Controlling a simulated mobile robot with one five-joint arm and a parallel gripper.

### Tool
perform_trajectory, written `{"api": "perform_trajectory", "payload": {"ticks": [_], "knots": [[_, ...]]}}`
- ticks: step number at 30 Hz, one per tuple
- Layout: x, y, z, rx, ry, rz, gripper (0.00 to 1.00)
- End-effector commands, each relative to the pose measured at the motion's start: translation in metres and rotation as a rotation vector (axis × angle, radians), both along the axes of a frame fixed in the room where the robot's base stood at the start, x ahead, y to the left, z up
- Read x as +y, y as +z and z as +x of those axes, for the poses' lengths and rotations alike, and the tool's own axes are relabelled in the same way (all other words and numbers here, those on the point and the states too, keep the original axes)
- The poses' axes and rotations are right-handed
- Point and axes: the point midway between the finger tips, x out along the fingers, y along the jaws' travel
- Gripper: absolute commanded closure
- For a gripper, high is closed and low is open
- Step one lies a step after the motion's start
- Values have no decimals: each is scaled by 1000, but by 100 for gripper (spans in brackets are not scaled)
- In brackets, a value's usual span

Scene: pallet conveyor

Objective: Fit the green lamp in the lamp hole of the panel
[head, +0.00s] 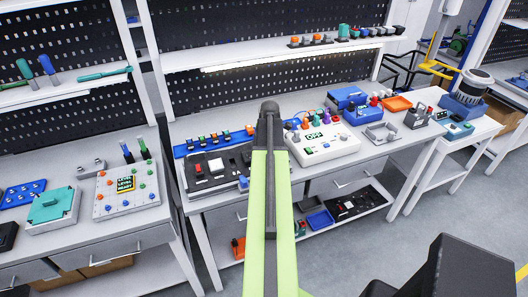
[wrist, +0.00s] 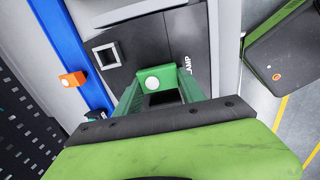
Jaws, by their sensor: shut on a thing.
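The green lamp (wrist: 172,76) is a green block with a pale round face. In the wrist view it sits between the fingertips of my gripper (wrist: 158,88), which is shut on it. The dark panel (wrist: 141,38) lies beneath, with the word LAMP printed beside the lamp. A dark opening shows just below the lamp between the fingers; I cannot tell whether the lamp touches the panel or is above it. In the head view the panel (head: 205,185) lies on the bench, partly behind my arm. My gripper's tip and the lamp are hidden there.
A blue rail (head: 190,149) with several coloured parts runs behind the panel; an orange one (wrist: 73,79) is near in the wrist view. A square pale-framed fitting (wrist: 107,55) is on the panel. A white box marked OFF (head: 322,146) stands to the right.

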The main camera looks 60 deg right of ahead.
Motion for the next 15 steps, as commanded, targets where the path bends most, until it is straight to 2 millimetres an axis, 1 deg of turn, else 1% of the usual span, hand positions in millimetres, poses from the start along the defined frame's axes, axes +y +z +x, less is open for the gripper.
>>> {"api": "perform_trajectory", "payload": {"ticks": [10,15], "knots": [[2,17,-3,0,0,0,92],[3,19,-4,0,-1,0,92]]}}
